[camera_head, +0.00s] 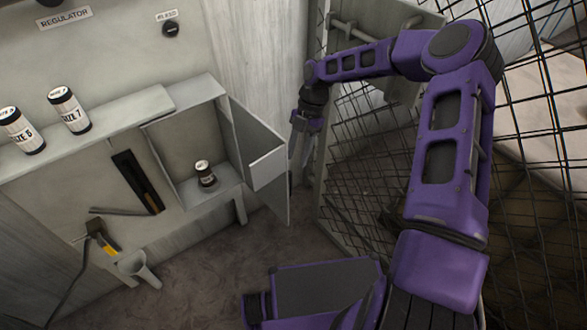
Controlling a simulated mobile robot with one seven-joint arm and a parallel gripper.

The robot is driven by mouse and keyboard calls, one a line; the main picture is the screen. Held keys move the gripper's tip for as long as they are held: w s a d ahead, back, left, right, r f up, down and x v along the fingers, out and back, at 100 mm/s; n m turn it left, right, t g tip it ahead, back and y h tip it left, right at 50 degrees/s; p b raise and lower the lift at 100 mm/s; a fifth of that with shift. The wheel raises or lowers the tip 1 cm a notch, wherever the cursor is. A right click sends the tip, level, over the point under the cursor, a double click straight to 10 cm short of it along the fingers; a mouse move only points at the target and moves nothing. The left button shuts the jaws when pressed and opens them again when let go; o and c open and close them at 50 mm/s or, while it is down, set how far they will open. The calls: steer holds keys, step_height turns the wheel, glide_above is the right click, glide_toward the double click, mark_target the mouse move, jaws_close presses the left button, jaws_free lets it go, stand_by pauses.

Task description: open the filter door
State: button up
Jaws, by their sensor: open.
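The likely filter door (245,135) is a grey panel hinged on the right side of a grey wall cabinet (185,105). It stands swung outward, so the inside of the cabinet shows. A small dark jar with a white lid (205,175) stands upright on the cabinet floor. My gripper (300,172) points downward just right of the door, with its fingers open and nothing seen between them. I cannot tell whether it touches the door.
A wire mesh fence (390,150) runs close along my arm on the right. Two labelled canisters, one (22,130) and another (69,110), stand on the ledge at left. A hammer (102,238) and a pale funnel-like piece (138,268) are low at left. Bare floor (225,270) lies below the cabinet.

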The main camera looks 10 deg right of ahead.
steer(key=v, duration=0.2)
steer(key=shift+w+d+r, duration=0.1)
steer(key=shift+r, duration=0.2)
stand_by(0.3)
